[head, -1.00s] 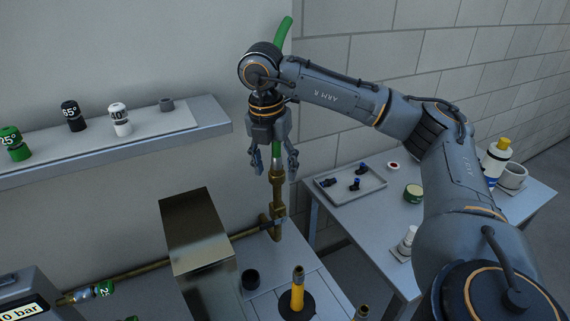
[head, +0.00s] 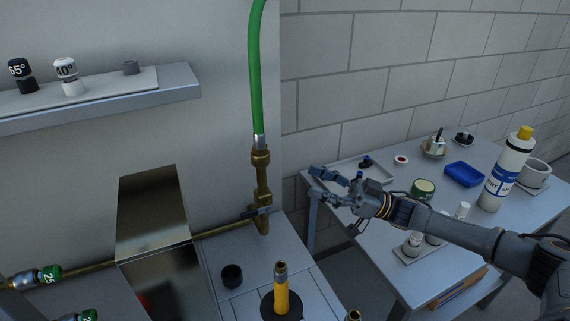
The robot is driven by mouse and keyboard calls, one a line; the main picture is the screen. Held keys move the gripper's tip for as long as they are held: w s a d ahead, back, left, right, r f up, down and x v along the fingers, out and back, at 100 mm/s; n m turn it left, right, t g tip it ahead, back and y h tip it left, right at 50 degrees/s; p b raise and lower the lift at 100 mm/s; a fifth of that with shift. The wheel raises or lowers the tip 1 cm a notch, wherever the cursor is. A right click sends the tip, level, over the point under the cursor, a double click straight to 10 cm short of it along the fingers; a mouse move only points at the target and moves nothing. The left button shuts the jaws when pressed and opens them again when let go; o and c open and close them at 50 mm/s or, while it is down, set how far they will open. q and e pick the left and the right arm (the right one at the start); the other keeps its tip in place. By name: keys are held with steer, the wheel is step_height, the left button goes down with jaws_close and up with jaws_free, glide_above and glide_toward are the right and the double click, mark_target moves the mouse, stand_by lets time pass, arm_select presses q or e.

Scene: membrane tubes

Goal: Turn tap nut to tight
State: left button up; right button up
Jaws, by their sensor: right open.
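The brass tap (head: 262,190) stands upright on a pipe at the wall, with a green hose (head: 256,70) running up from its top. A brass nut (head: 260,157) sits at the joint under the hose's silver end. My right gripper (head: 315,183) is open and empty, to the right of the tap and apart from it, its fingers pointing left near the side table's tray. My left gripper does not show.
A side table (head: 388,262) at right holds a grey tray (head: 341,168), a green tin (head: 423,188), a blue dish (head: 464,174) and a white bottle (head: 507,168). A metal box (head: 152,215) stands left of the tap. A yellow-handled tool (head: 281,290) stands in front. A shelf (head: 100,104) runs along the wall.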

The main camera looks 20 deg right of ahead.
mark_target(260, 160)
steer(key=p+x, duration=0.5)
steer(key=x, duration=0.7)
steer(key=shift+w+a+r, duration=0.15)
steer(key=shift+w+r, duration=0.1)
steer(key=shift+w, duration=0.1)
steer(key=shift+w+a+r+p, duration=0.1)
steer(key=shift+w+a+p, duration=0.2)
steer(key=shift+a, duration=0.25)
steer(key=shift+c, duration=0.5)
